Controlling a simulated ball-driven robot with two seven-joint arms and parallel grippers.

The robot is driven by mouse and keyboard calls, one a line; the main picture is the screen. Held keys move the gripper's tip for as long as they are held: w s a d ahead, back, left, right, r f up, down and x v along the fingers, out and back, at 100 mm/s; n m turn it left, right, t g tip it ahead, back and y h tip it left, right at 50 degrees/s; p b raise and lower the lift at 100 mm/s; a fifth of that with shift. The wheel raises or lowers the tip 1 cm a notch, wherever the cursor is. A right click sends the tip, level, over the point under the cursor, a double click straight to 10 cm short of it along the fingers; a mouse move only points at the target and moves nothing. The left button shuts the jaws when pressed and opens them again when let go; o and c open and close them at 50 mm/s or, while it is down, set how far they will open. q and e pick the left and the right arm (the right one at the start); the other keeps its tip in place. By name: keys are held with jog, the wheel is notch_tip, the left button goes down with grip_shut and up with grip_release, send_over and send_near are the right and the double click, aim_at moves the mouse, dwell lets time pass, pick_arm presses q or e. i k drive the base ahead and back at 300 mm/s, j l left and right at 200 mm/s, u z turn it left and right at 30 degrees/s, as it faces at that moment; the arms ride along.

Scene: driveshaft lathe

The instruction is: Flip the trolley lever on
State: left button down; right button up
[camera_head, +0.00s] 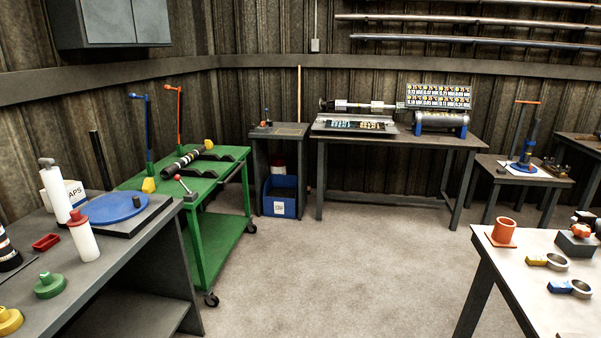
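The green trolley (216,230) stands at left centre, on casters, beside the grey workbench. A small lever (182,186) with a red knob and a pale shaft rises from the near edge of its top. The lever leans up and to the left; I cannot tell from this view which setting it is in. A dark shaft with pale bands (184,161) lies on black V-shaped rests on the trolley top. Neither of my grippers shows in the view.
The grey workbench (150,235) at left holds bottles and a blue disc (111,208). A white-topped table (520,275) stands at right with an orange cup (504,231). A blue bin (280,196) sits under a small back table. The middle floor (345,265) is clear.

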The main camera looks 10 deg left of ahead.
aim_at(177, 178)
jog(key=i+j+u, duration=0.25)
jog(key=i, duration=0.6)
jog(key=i+l+u, duration=0.2)
jog(key=i, duration=0.6)
jog(key=i+l+u, duration=0.1)
jog(key=i+u, duration=0.15)
jog(key=i, duration=1.05)
